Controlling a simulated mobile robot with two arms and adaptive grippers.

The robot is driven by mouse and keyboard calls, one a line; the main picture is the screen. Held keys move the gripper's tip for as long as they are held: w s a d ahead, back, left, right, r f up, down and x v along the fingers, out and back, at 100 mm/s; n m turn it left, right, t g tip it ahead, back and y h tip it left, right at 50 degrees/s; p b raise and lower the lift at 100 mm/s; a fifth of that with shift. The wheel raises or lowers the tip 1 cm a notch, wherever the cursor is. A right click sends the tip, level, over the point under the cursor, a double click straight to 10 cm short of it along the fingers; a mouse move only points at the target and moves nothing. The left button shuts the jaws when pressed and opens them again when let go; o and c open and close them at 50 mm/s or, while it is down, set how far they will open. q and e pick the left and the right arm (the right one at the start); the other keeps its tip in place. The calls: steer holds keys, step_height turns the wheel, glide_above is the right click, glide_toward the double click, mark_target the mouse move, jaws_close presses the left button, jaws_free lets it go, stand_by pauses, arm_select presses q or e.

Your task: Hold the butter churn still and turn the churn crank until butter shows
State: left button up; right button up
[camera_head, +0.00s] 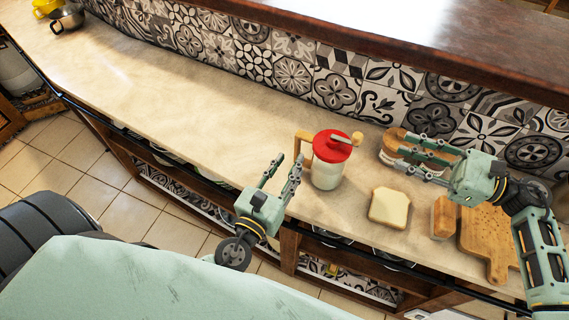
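The butter churn (327,172) stands upright on the counter, a clear jar with pale contents under a red lid. A wooden handle (298,146) sticks out on its left side. The churn crank (341,139) lies across the lid, with a wooden knob (357,138) at its right end. My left gripper (287,159) is open and empty, just left of and below the churn, its fingers pointing up near the handle. My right gripper (396,150) is open and empty, to the right of the knob and apart from it, its fingers pointing left.
A bread slice (389,207) lies right of the churn. Beyond it are a bread piece (443,217) and a wooden board (486,238). A wood-topped item (394,138) is partly hidden behind my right gripper. The counter (180,95) is clear to the left.

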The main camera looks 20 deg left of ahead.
mark_target(295, 146)
arm_select(q)
steer(key=w, duration=0.8)
steer(key=shift+a+r, duration=0.15)
steer(key=shift+a, duration=0.2)
jaws_close()
stand_by(0.4)
